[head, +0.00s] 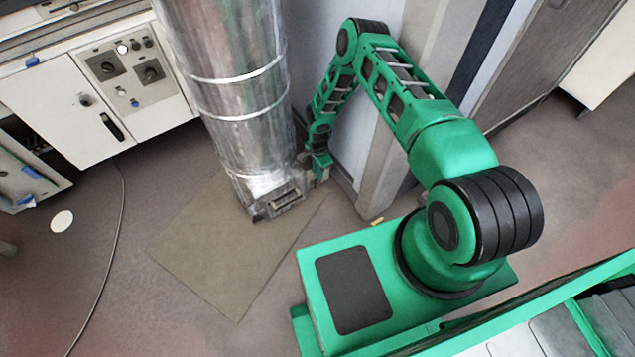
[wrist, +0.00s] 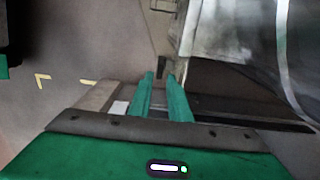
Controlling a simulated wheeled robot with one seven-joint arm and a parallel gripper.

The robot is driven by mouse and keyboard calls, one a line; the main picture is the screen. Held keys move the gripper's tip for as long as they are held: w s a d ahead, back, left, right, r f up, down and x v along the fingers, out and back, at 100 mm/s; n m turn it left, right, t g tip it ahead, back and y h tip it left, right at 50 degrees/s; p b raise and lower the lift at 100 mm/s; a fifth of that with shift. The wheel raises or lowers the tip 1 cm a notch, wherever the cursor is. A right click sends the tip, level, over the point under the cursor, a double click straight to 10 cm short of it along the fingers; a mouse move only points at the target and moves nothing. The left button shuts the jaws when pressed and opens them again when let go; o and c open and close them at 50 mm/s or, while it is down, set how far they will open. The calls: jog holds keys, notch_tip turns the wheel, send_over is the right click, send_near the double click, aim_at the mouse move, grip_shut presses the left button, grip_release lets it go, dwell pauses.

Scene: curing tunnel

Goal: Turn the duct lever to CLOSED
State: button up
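The silver foil-wrapped duct (head: 235,90) stands upright left of my arm in the head view, and its shiny wall fills the upper right of the wrist view (wrist: 225,35). A grey base with a slotted opening (head: 285,200) is at its foot. My gripper (head: 318,172) is low, close to the right side of the duct's foot. In the wrist view its two green fingers (wrist: 161,77) are apart with a narrow gap. A small dark piece (wrist: 162,68), possibly the lever's handle, shows at the fingertips; contact is unclear. The lever's position and any CLOSED mark cannot be read.
A grey column and wall panel (head: 385,150) stand close behind and right of my arm. A white cabinet with knobs (head: 110,85) is at the left. A brown mat (head: 215,255) lies before the duct.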

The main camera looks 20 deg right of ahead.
aim_at(318, 181)
notch_tip(318, 181, down, 8)
jog(key=shift+f, duration=0.15)
dwell(0.3)
grip_shut()
